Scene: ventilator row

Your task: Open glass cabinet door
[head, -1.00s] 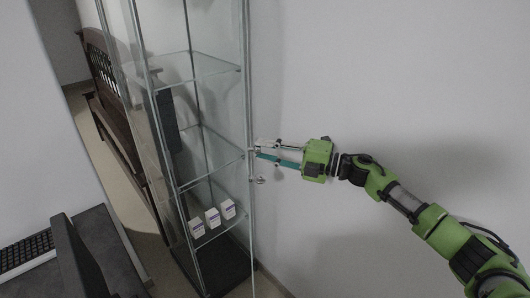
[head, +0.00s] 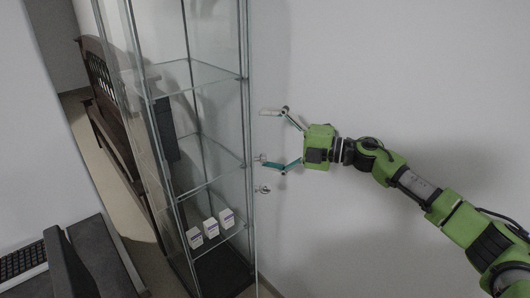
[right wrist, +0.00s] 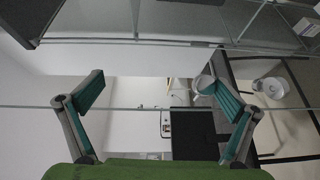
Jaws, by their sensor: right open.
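The tall glass cabinet (head: 190,190) stands left of centre in the head view. A thin upright edge (head: 256,262), apparently the glass door's, runs along its right side and on below the cabinet's base; I cannot tell how far the door is open. Two small metal handle fittings (head: 263,190) sit beside that edge. My right gripper (head: 266,138) is open and empty, just right of the edge, its lower finger by the upper fitting; I cannot tell whether they touch. In the right wrist view, a thin line (right wrist: 140,108) crosses between the spread fingers. My left gripper is out of view.
Several small white boxes (head: 211,227) stand on a lower cabinet shelf. A dark wooden bench (head: 108,120) is behind the cabinet. A desk (head: 100,250) with a keyboard (head: 22,262) is at lower left. Bare wall (head: 400,70) is at right.

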